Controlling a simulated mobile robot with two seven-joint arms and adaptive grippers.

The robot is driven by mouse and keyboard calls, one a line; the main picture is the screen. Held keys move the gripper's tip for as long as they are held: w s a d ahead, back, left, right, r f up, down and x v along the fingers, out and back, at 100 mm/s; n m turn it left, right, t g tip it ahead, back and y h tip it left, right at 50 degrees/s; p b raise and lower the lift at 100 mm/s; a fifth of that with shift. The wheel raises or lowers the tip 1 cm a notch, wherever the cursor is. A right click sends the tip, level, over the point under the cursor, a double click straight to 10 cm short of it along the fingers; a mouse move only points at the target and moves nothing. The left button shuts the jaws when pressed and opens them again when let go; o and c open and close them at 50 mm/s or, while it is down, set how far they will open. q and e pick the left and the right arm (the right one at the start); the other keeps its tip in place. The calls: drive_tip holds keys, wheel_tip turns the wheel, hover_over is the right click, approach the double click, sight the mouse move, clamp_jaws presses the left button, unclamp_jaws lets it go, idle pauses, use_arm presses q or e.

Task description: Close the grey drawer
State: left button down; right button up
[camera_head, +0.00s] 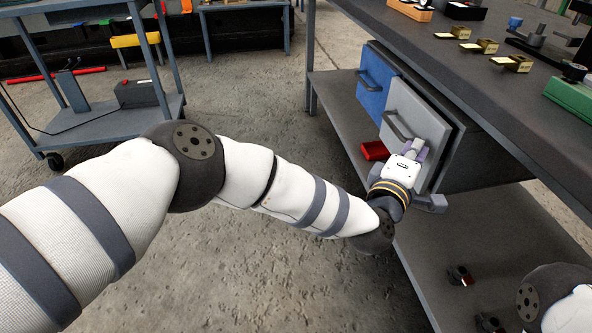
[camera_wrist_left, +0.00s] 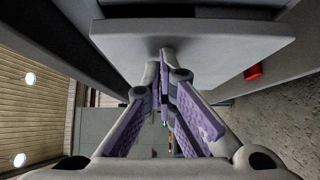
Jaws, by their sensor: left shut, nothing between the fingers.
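The grey drawer (camera_head: 415,112) is in the cabinet under the workbench, right of the blue drawer. Its front stands a little out from the cabinet, with a dark gap along its right edge. Its bar handle (camera_head: 393,127) is on the left part of the front. My left gripper (camera_head: 413,147) is at the lower part of the grey front, with its fingers shut and empty. In the left wrist view the purple-padded fingertips (camera_wrist_left: 165,58) meet at the grey front (camera_wrist_left: 215,45); whether they touch it I cannot tell. My right gripper is out of view.
The blue drawer (camera_head: 372,82) is beside the grey one. A red box (camera_head: 373,150) lies left of my gripper. Small dark parts (camera_head: 460,275) sit on the lower shelf (camera_head: 440,245). The bench top (camera_head: 470,65) overhangs the drawers. A trolley (camera_head: 150,102) stands at left.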

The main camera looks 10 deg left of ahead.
use_arm(q)
drive_tip(key=shift+w+d, duration=0.35)
drive_tip(key=shift+d, duration=0.45)
drive_tip(key=shift+r, duration=0.2)
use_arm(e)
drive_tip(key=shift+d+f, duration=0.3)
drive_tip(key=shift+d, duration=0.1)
use_arm(q)
drive_tip(key=shift+r, duration=0.1)
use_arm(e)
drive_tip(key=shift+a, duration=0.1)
